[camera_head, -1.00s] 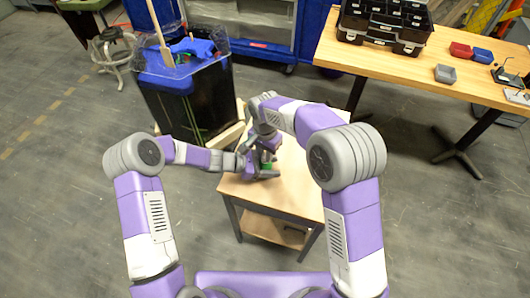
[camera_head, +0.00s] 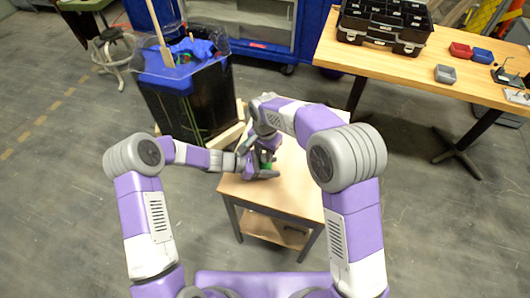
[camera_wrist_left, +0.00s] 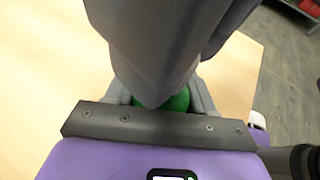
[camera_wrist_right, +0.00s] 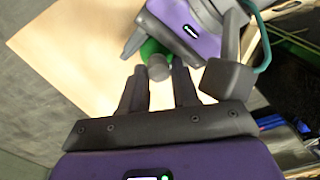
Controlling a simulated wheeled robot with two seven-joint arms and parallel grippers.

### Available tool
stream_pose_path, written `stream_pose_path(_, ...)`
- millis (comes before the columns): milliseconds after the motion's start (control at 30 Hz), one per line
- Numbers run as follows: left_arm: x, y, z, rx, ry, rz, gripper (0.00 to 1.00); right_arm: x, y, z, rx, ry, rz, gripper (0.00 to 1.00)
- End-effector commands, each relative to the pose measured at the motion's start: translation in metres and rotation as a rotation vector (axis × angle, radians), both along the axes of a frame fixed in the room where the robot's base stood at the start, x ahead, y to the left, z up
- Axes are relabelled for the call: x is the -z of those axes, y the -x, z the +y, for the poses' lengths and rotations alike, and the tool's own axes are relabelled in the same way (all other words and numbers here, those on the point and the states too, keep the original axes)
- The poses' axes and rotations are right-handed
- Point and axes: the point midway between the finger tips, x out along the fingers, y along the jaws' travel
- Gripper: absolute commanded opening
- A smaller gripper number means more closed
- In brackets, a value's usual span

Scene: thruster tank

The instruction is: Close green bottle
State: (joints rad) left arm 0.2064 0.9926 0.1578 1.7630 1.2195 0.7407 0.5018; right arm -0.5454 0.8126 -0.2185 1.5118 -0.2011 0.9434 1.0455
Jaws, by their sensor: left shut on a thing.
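The green bottle (camera_head: 266,165) stands on the small wooden table, mostly hidden by my grippers. My left gripper (camera_head: 262,173) is shut around its side. In the left wrist view, only a patch of the green bottle (camera_wrist_left: 180,102) shows behind a dark grey part of my right arm. In the right wrist view, the green bottle (camera_wrist_right: 151,48) has a round grey cap-like piece (camera_wrist_right: 159,68) at its near end. My right gripper (camera_wrist_right: 158,72) is above it, with its fingers apart on either side of the grey piece. I cannot tell whether the piece is fastened to the bottle.
The small table (camera_head: 295,175) is clear on its right side. A black bin with a blue top (camera_head: 190,95) stands behind it to the left. A longer wooden table (camera_head: 410,65) at the back right carries a black organizer (camera_head: 385,25) and small red, blue and grey boxes.

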Motion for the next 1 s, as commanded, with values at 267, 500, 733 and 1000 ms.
stream_pose_path(267,-0.010,0.002,-0.008,0.029,0.017,-0.027,0.00,0.024,0.010,-0.010,0.005,0.036,0.047,0.33)
stream_pose_path(500,-0.010,0.003,-0.008,0.030,0.017,-0.027,0.00,0.024,0.010,-0.010,0.006,0.036,0.048,0.33)
stream_pose_path(733,-0.010,0.003,-0.008,0.030,0.017,-0.026,0.00,0.017,0.010,-0.010,0.006,0.036,0.047,0.33)
stream_pose_path(1000,-0.010,0.000,-0.006,0.019,0.016,-0.022,0.00,-0.015,0.011,-0.009,0.003,0.034,0.048,0.33)
